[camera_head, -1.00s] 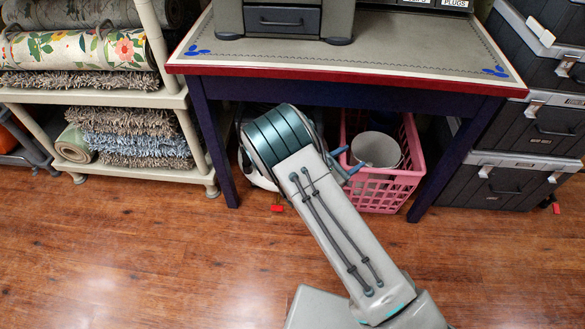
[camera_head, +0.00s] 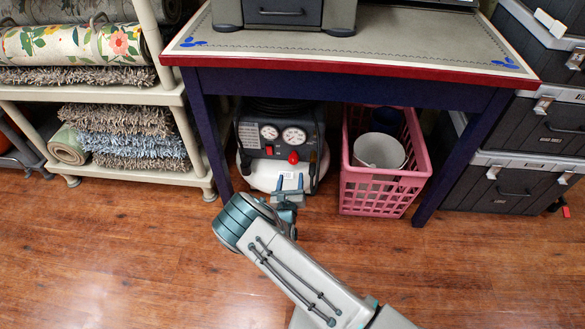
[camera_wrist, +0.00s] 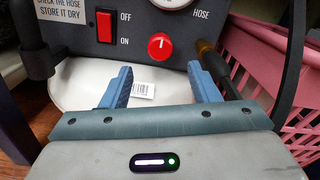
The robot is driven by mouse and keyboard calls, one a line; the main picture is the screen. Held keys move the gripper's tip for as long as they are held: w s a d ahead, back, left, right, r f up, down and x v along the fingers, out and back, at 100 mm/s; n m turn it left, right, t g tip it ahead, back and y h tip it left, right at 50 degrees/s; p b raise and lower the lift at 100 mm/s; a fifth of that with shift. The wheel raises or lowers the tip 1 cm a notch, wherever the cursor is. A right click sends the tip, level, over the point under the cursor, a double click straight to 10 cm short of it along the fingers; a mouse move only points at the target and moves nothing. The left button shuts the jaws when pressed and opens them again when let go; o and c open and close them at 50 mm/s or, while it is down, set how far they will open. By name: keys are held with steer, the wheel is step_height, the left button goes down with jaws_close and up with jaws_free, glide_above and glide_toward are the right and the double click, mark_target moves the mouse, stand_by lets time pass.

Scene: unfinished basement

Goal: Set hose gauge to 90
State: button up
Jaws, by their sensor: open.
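An air compressor (camera_head: 285,158) with a dark panel stands on the floor under the table. Its panel has two round gauges, a left one (camera_head: 269,132) and a right one (camera_head: 294,136); the needles are too small to read. In the wrist view the hose gauge (camera_wrist: 170,3), beside the HOSE label, is mostly cut off by the top edge. A red knob (camera_wrist: 160,46) with a white mark sits below it; it also shows in the head view (camera_head: 293,157). My gripper (camera_wrist: 160,80) is open and empty, its blue fingers in front of and below the knob, apart from it.
A red OFF/ON switch (camera_wrist: 104,26) is left of the knob. A pink basket (camera_head: 385,185) holding a white bucket stands right of the compressor. Table legs flank both. A rug shelf (camera_head: 150,175) is at left, dark toolboxes (camera_head: 510,180) at right. The front floor is clear.

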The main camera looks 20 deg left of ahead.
mark_target(293, 162)
steer(key=b+x, duration=0.2)
steer(key=x, duration=0.4)
steer(key=shift+w+f, duration=0.1)
steer(key=shift+w+a, duration=0.1)
steer(key=shift+w, duration=0.5)
steer(key=c, duration=1)
